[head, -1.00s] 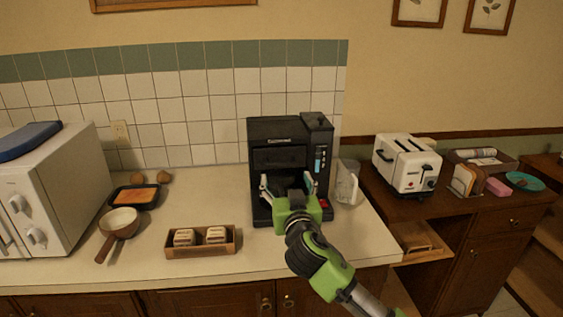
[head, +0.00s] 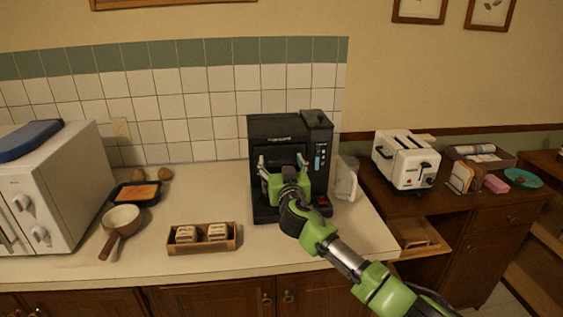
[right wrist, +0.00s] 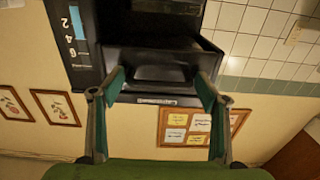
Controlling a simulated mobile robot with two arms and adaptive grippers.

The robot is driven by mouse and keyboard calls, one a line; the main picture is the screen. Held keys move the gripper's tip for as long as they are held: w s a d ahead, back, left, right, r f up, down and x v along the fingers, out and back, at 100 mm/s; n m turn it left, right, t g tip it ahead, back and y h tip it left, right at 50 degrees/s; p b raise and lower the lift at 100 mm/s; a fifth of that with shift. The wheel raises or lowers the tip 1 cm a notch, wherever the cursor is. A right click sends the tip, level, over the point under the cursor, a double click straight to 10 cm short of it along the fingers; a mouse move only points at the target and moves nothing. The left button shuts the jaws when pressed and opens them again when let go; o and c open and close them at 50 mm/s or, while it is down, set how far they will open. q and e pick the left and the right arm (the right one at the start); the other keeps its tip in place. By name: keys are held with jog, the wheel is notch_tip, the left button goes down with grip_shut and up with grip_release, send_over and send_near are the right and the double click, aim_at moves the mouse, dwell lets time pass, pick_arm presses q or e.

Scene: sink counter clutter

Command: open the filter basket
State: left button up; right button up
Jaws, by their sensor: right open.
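The black coffee maker (head: 262,130) stands on the counter against the tiled wall. Its filter basket (right wrist: 155,72) is the dark front section below the machine's top, and it shows in the right wrist view, which is upside down. My right gripper (head: 282,160) is in front of the machine at about basket height, partly hiding its front. In the right wrist view my right gripper (right wrist: 162,84) is open, its fingers spread left and right of the basket front. Nothing is held. I cannot tell whether the fingers touch it. My left gripper is out of view.
A clear pitcher (head: 346,178) stands close at the machine's right. A white toaster (head: 404,163) is on the lower cabinet at right.

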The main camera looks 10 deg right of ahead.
jog(key=shift+c, duration=0.4)
jog(key=c, duration=1.2)
jog(key=shift+s+f, duration=0.15)
jog(key=shift+s, duration=0.1)
jog(key=s, duration=0.9)
jog(key=shift+s, duration=0.3)
jog(key=o, duration=1.3)
